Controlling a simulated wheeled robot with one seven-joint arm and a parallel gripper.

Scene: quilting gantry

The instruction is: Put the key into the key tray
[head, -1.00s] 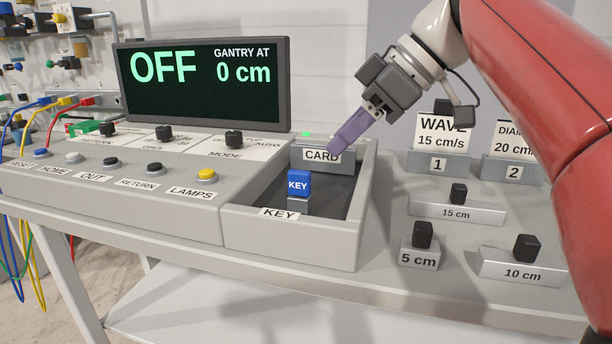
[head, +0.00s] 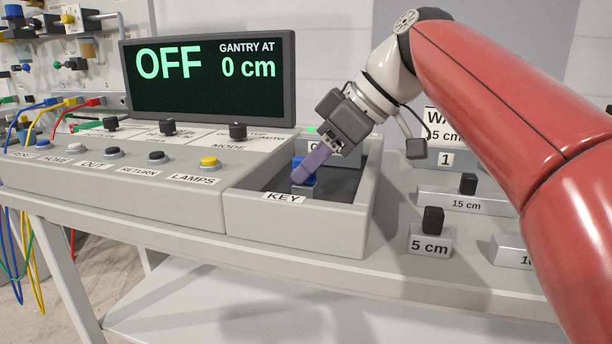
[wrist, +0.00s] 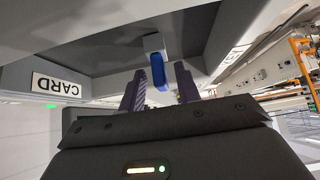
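The blue key (head: 297,163) stands upright on a small grey block inside the grey tray (head: 290,228) with the KEY label on its front edge. My gripper (head: 305,172) reaches down into the tray at the key. In the wrist view the key (wrist: 160,72) shows between the two fingertips of my gripper (wrist: 161,80), with a narrow gap on each side. The fingers are open and do not appear closed on it.
The CARD holder (head: 343,149) stands at the tray's back, close behind my fingers. The tray walls rise around the gripper. To the right are the 15 cm block (head: 466,203) and the 5 cm block (head: 430,245). The display (head: 210,80) reads OFF, gantry at 0 cm.

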